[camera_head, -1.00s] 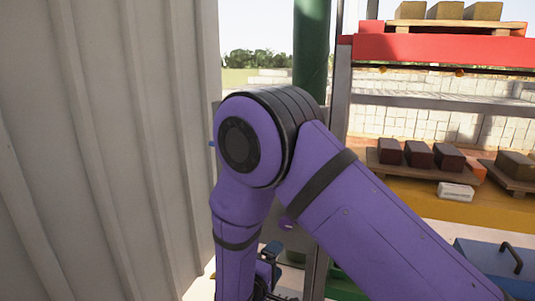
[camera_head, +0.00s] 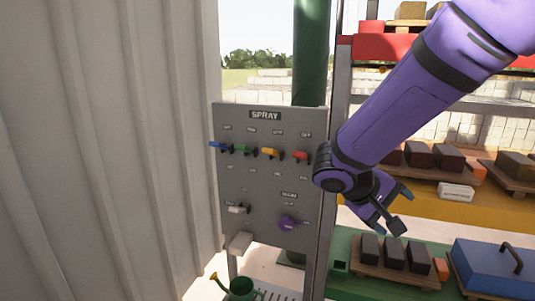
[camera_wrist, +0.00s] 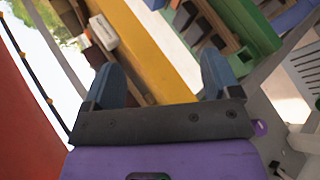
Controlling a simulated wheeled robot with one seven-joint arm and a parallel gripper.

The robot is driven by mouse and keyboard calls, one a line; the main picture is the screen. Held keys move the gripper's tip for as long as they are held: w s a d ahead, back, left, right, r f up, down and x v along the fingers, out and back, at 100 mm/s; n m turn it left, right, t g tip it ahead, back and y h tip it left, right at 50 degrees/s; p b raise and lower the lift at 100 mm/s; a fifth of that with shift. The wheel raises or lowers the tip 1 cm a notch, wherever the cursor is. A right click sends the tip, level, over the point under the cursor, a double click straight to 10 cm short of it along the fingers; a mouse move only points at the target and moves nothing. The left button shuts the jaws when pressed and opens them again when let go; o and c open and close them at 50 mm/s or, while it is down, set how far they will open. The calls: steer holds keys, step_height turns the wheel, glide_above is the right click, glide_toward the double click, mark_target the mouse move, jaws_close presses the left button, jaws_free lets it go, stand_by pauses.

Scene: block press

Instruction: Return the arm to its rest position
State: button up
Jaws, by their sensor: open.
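My gripper (camera_head: 402,210) hangs at the end of my purple arm, to the right of the grey spray panel and in front of the shelf rack. In the wrist view my gripper (camera_wrist: 160,82) has its two blue-grey fingers spread wide apart with nothing between them. The yellow shelf beam and a strip of pale ground show beyond the fingers. My arm comes in from the upper right in the head view and covers part of the rack.
The spray panel (camera_head: 262,180) carries blue, green, yellow and red levers, a white lever and a purple knob (camera_head: 287,223). Dark blocks on pallets stand on the rack's yellow shelf (camera_head: 410,195) and green shelf (camera_head: 345,285). A blue lidded box (camera_head: 490,268) sits lower right. A corrugated wall (camera_head: 100,150) fills the left.

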steer(key=s+d+r+m+t+y, duration=0.1)
steer(key=s+d+r+y, duration=0.1)
steer(key=s+r+y, duration=0.3)
steer(key=s+d+r+m+t+y, duration=0.2)
steer(key=s+r+y, duration=0.3)
steer(key=s, duration=0.8)
steer(key=shift+s+d+r, duration=0.2)
steer(key=shift+d+r, duration=0.2)
steer(key=shift+c, duration=0.3)
